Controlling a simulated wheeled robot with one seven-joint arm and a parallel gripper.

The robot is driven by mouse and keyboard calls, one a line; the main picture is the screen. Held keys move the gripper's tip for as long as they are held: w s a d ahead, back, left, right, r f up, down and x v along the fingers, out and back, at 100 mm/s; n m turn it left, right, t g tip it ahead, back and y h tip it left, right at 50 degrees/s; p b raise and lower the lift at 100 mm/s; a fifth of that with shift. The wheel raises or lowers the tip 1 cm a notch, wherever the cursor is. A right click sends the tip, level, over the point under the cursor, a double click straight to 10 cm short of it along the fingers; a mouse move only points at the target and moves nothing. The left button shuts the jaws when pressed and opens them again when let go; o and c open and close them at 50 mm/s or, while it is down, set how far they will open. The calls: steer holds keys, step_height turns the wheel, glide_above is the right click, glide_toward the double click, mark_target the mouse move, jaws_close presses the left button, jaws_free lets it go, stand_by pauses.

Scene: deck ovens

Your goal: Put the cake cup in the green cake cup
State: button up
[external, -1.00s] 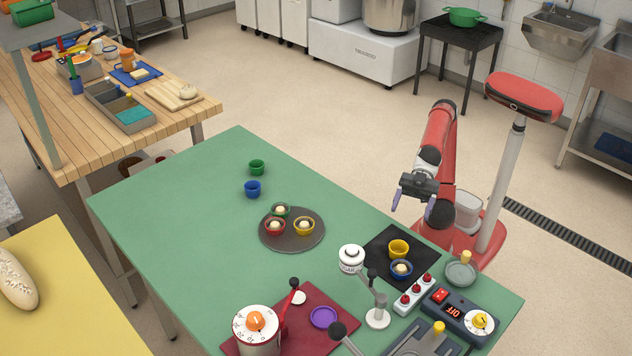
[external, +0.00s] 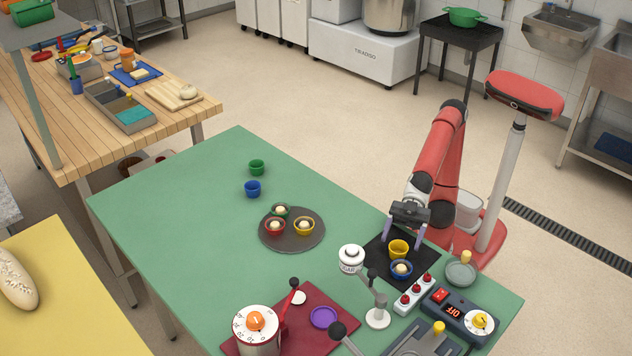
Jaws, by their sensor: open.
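A yellow cup (external: 398,248) stands on the black square mat, with a blue cup (external: 401,269) holding a pale ball just in front of it. My gripper (external: 403,238) is open above the yellow cup, with one finger on each side of it; I see no grip on it. A green cup (external: 257,167) stands at the far end of the green table, apparently empty, with an empty blue cup (external: 252,189) near it. Another green cup (external: 280,210) with a pale ball sits on the round dark plate (external: 292,243), beside a red cup (external: 275,227) and a yellow cup (external: 304,226), each with a ball.
The black mat (external: 428,258) lies at the right edge of the green table (external: 180,210). A sugar jar (external: 351,258), a lever stand (external: 377,317), a red-button strip (external: 415,293) and a timer box (external: 458,313) crowd the near right. The table's left part is clear.

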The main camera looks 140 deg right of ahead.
steer(key=shift+w+a+f, duration=0.15)
steer(key=shift+w+a, duration=0.1)
steer(key=shift+w, duration=0.3)
steer(key=c, duration=1.1)
steer(key=shift+c, duration=0.2)
